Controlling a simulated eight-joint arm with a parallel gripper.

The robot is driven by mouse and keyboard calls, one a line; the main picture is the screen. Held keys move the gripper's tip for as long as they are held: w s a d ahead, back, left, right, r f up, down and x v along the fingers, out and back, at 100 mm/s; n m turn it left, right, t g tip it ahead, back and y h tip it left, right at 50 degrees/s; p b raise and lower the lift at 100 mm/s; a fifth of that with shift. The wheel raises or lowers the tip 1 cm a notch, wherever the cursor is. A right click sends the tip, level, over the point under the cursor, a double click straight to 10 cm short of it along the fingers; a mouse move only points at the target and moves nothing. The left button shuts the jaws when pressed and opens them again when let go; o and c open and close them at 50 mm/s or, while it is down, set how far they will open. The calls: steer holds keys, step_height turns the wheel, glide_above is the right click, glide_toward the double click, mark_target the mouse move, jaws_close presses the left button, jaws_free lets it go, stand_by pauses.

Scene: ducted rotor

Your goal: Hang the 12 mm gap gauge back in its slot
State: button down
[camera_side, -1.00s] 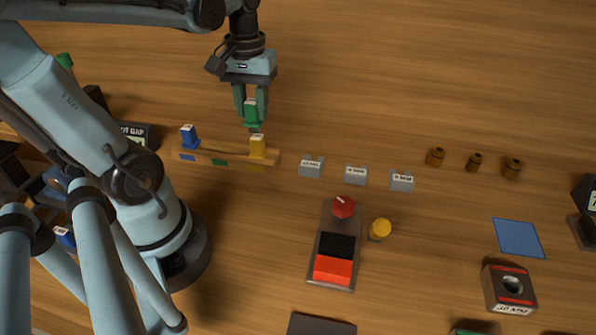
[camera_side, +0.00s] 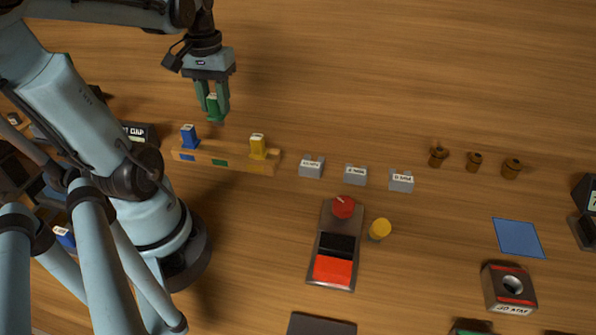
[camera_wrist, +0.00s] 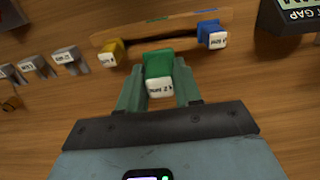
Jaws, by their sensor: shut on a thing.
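My gripper (camera_side: 213,106) is shut on the green gap gauge (camera_side: 214,112) and holds it in the air. The gauge has a white label that I cannot read for certain; it also shows in the wrist view (camera_wrist: 158,73). The wooden rack (camera_side: 230,163) stands just beyond the gauge, lower in the side view. A blue gauge (camera_side: 188,135) stands at its left and a yellow gauge (camera_side: 258,146) near its right. Between them is an empty place with a green mark (camera_side: 219,162) on the front face. The held gauge is above and behind the rack, apart from it.
Several grey labelled blocks (camera_side: 312,167) stand right of the rack. Brown pegs (camera_side: 438,156) are farther right. A dark gap display (camera_side: 140,133) is left of the rack. The wood behind the rack is clear.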

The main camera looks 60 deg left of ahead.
mark_target(219, 126)
steer(key=shift+f, duration=3.05)
steer(key=shift+f, duration=1.4)
steer(key=c, duration=0.7)
jaws_free()
step_height(219, 126, up, 12)
steer(key=shift+f, duration=0.1)
steer(key=w+d+f+m+t, duration=0.1)
steer(key=w+d+m+t, duration=0.2)
steer(key=d, duration=0.6)
steer(key=w+d+f+m+t, duration=0.1)
steer(key=w+d+m+t, duration=0.3)
steer(key=d, duration=0.6)
steer(key=w+m, duration=0.2)
steer(key=shift+w+f, duration=0.25)
steer(key=shift+w, duration=0.15)
